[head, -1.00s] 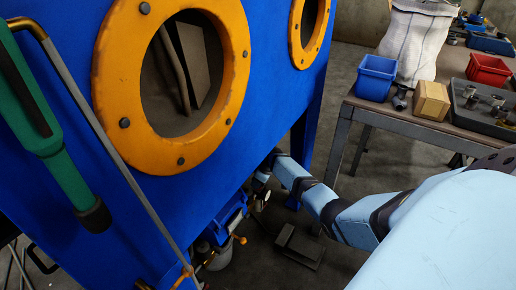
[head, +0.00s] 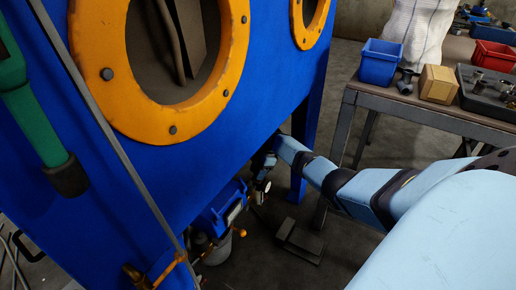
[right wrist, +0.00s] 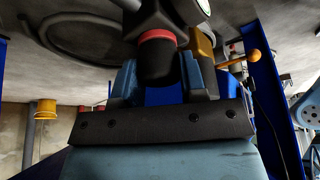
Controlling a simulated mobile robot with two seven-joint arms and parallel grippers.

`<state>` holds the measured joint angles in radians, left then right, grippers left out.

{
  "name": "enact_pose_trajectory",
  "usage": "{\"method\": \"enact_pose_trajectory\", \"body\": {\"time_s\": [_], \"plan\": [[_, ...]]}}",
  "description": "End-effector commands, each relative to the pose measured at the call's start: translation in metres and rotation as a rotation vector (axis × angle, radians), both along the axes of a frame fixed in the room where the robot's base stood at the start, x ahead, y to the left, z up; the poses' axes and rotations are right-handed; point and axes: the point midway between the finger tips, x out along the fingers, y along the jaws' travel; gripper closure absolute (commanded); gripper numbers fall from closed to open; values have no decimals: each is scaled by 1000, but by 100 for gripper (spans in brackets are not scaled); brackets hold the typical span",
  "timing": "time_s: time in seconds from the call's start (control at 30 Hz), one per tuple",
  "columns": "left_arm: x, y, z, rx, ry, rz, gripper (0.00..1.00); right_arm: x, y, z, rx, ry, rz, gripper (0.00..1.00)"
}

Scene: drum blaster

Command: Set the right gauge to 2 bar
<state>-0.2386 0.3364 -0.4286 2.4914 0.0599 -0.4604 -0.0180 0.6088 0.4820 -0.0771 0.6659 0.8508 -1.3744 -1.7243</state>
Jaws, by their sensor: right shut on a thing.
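My right gripper (right wrist: 158,78) is shut on a black knob (right wrist: 157,58) with a red ring, its blue fingers on either side. A round gauge (right wrist: 203,6) is cut off at the top edge of the right wrist view, so I cannot read its needle. In the head view, my right arm reaches under the blue cabinet's lower edge, where my right gripper (head: 262,168) is small and partly hidden. A small pale round part (head: 267,186) shows just below it; I cannot tell whether this is the gauge. My left gripper is out of view.
The blue cabinet (head: 200,165) with orange-rimmed openings (head: 172,127) fills the left. A green handle (head: 38,125) and a grey rod (head: 110,135) are near. An orange-knobbed lever (right wrist: 252,57) is right of the gripper. A table (head: 430,115) stands at right. A pedal-like block (head: 300,240) lies on the floor.

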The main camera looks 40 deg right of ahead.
Motion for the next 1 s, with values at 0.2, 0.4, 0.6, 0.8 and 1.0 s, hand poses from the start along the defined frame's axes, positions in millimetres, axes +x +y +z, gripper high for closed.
{"method": "enact_pose_trajectory", "body": {"time_s": [0.2,0.4,0.6,0.8,1.0], "plan": [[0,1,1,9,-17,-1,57,1,0,0,1,-1,103,85],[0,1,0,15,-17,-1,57,0,1,0,1,0,151,85],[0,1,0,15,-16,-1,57,0,1,0,1,1,163,85],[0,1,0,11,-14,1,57,0,1,0,1,1,163,85],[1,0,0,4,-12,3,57,0,1,0,1,1,163,37]]}}
